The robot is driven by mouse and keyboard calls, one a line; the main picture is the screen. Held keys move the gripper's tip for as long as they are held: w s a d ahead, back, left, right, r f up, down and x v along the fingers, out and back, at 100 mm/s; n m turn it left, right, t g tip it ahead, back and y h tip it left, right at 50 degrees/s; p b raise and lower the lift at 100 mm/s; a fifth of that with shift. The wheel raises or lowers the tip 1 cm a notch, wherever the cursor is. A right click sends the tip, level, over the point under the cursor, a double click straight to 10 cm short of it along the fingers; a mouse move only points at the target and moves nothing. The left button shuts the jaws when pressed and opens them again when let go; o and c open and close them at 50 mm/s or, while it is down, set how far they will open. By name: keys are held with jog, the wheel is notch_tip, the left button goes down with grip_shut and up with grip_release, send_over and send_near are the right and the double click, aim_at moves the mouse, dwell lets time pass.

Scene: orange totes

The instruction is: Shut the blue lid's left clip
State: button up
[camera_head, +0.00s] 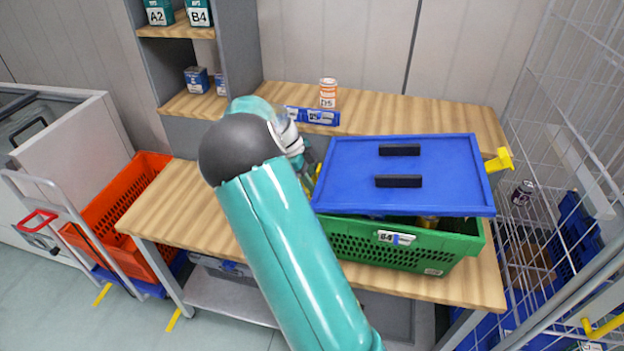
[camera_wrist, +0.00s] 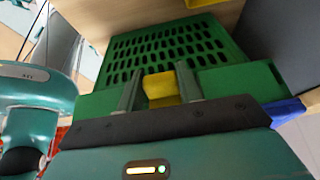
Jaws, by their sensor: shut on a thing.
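The blue lid (camera_head: 350,160), with two black handles, lies over the green crate (camera_head: 345,235) on the wooden bench. A dark gap with some contents shows under the lid's front edge. The right yellow clip (camera_head: 499,160) sticks outward from the lid's right side. My gripper (camera_wrist: 158,86) is at the crate's left end, shut on the yellow left clip (camera_wrist: 162,90), which sits between its two fingers against the green perforated wall in the wrist view. In the head view my arm hides most of the gripper and of that clip. I cannot tell the clip's exact angle.
An orange-and-white can (camera_head: 328,93) and a blue labelled holder (camera_head: 312,116) stand behind the crate. An orange tote (camera_head: 125,205) is on a trolley at left. A wire cage (camera_head: 560,120) stands close at right. The bench's left part (camera_head: 175,215) is clear.

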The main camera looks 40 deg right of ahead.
jog(key=o, duration=1)
jog(key=v, duration=1.3)
jog(key=shift+w+r, duration=0.15)
jog(key=shift+r, duration=0.2)
jog(key=shift+a, duration=0.15)
